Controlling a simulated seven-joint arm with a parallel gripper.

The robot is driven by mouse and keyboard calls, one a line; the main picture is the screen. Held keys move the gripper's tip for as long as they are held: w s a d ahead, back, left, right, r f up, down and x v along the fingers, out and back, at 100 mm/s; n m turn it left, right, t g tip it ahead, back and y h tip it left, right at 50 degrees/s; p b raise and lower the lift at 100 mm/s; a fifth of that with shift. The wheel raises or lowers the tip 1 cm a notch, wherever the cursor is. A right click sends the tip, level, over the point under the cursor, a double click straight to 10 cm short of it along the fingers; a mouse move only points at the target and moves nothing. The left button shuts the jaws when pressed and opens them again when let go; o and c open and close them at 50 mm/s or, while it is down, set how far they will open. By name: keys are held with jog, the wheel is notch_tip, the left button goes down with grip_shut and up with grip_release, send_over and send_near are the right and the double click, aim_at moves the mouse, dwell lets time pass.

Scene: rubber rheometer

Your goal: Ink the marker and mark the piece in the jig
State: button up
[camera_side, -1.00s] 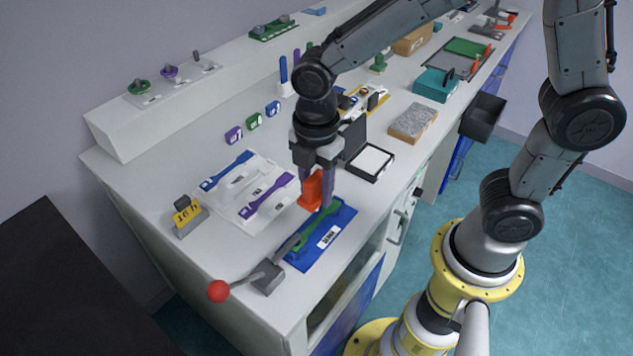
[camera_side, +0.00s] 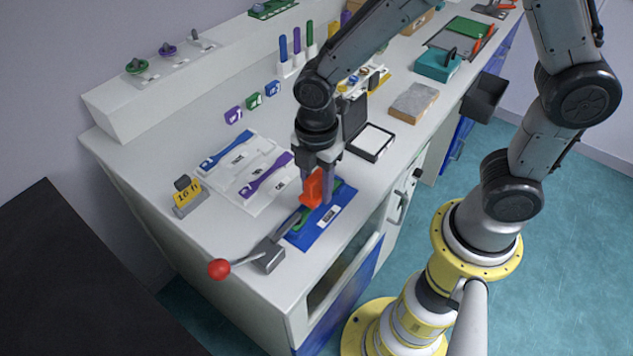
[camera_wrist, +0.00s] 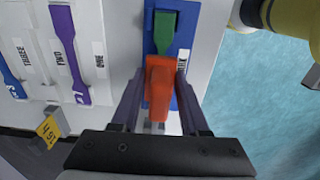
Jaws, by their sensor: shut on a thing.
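My gripper (camera_side: 321,200) is shut on an orange-red marker (camera_side: 312,188) and holds it upright over the middle of the jig. The jig is a blue plate (camera_side: 328,230) at the bench's front edge, with a green dumbbell-shaped piece (camera_side: 300,222) lying along it. In the wrist view the marker (camera_wrist: 160,82) covers the piece's narrow part, and one wide green end (camera_wrist: 163,30) shows beyond it. I cannot tell whether the marker's underside touches the piece. The ink pad (camera_side: 371,141) lies open behind my gripper, with a pale surface in a black case and its lid (camera_side: 354,115) standing up.
A clamp lever with a red ball (camera_side: 219,268) sits at the jig's near left end. A white tray (camera_side: 226,187) with a blue and a purple piece lies left of it. A yellow "16 h" sign (camera_side: 187,197) stands further left. A grey block (camera_side: 414,102) lies behind the pad.

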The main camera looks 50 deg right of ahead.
aim_at(317, 175)
jog(key=shift+f, duration=0.6)
dwell(1.7)
jog(key=shift+r, duration=0.15)
jog(key=shift+r, duration=3.45)
